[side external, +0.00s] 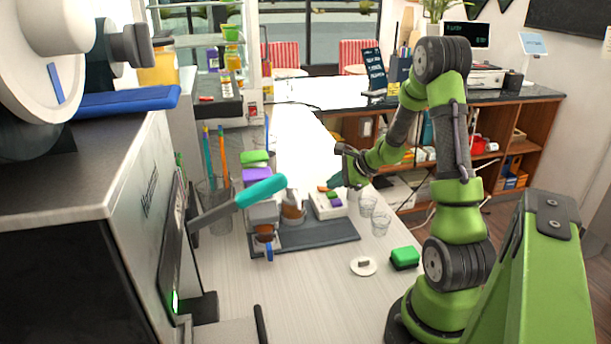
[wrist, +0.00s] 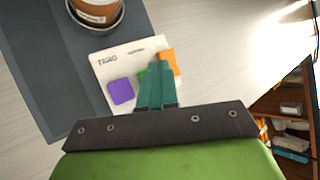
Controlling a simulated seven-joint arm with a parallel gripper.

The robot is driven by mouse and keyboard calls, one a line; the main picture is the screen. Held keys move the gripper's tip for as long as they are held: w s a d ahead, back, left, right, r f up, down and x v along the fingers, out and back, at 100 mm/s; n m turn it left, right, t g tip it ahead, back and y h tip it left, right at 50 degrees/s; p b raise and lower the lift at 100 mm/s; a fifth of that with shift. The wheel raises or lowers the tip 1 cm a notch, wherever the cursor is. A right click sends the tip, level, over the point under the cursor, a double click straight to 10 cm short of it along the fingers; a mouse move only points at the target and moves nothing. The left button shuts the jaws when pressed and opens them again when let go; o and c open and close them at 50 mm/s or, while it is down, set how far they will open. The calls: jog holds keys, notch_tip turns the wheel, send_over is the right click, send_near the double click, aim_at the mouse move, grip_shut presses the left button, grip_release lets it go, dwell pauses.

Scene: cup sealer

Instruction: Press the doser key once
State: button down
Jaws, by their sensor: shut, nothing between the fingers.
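The white box with three coloured keys (wrist: 108,68), apparently the doser, lies on the table; it also shows in the side view (side external: 326,212). In the wrist view it has a purple key (wrist: 121,92), a green key (wrist: 142,76) and an orange key (wrist: 168,62). My gripper (wrist: 153,66) has its teal fingers shut with nothing between them. They overlap the green key and partly hide it and the orange key. In the side view my gripper (side external: 335,181) is just above the box; I cannot tell whether it touches a key.
The box is at the edge of a dark mat (side external: 325,238). A round brown-topped container (wrist: 95,8) is on the mat. Clear glasses (side external: 380,222) stand right of the box. A green block (side external: 405,257) and white disc (side external: 364,267) lie nearer. The large machine (side external: 75,190) fills the left.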

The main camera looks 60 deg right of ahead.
aim_at(335, 195)
jog(key=shift+f, duration=0.35)
jog(key=shift+f, duration=0.45)
dwell(0.5)
jog(key=shift+r, duration=0.9)
jog(key=shift+r, duration=2.55)
dwell(0.6)
